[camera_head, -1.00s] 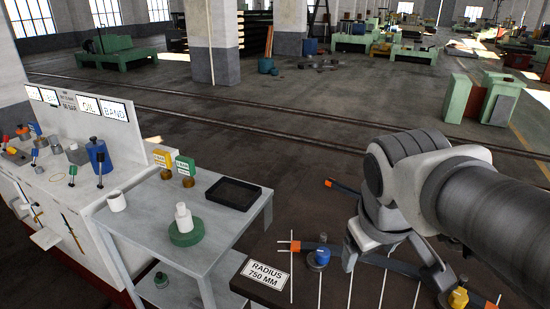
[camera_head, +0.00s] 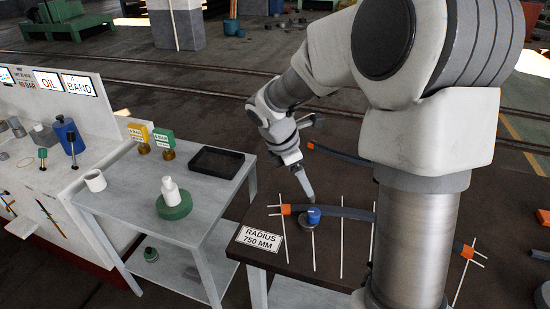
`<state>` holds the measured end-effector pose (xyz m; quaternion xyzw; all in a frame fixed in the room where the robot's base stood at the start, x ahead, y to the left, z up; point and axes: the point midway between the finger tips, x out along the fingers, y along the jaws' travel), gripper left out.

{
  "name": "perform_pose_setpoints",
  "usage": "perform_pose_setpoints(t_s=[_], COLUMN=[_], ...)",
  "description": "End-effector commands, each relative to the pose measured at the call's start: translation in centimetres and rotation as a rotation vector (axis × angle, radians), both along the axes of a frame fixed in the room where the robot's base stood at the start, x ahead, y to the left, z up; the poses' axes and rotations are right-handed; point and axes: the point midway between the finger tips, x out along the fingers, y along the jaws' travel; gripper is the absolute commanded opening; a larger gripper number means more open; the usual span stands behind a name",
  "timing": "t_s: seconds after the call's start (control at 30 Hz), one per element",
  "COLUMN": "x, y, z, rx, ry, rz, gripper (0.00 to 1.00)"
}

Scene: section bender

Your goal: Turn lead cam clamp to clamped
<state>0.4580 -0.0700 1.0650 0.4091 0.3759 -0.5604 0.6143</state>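A round blue-topped clamp (camera_head: 313,216) stands on a grey base on the dark bench (camera_head: 282,258), beside a grey curved bar (camera_head: 345,212) with orange ends. It may be the lead cam clamp; no label on it can be read. My gripper (camera_head: 307,196) points down just above and behind the blue top, very close to it. Whether it touches is unclear. The fingers look narrow and I cannot tell whether they are open or shut. My arm hides the middle and right of the bench.
A sign reading "RADIUS 750 MM" (camera_head: 259,239) stands at the bench's front left. Thin white rods lie across the bench. The grey table (camera_head: 120,205) at left holds a black tray (camera_head: 216,162), a white bottle on a green disc (camera_head: 174,206) and a white cup (camera_head: 95,181).

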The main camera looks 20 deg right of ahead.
Motion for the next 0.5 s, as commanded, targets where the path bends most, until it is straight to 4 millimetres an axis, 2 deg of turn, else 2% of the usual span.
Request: perform_pose_setpoints(t_s=[0.1, 0.2, 0.37, 0.5], x=[1.3, 1.9, 2.1, 2.2], y=[-0.2, -0.3, -0.7, -1.5], z=[-1.7, -2.3, -3.4, -5.5], rx=[-0.005, -0.007, -0.008, -0.007], ry=[0.055, 0.075, 0.084, 0.087], rz=[0.095, 0.139, 0.157, 0.156], gripper=[0.81, 0.81, 0.81, 0.81])
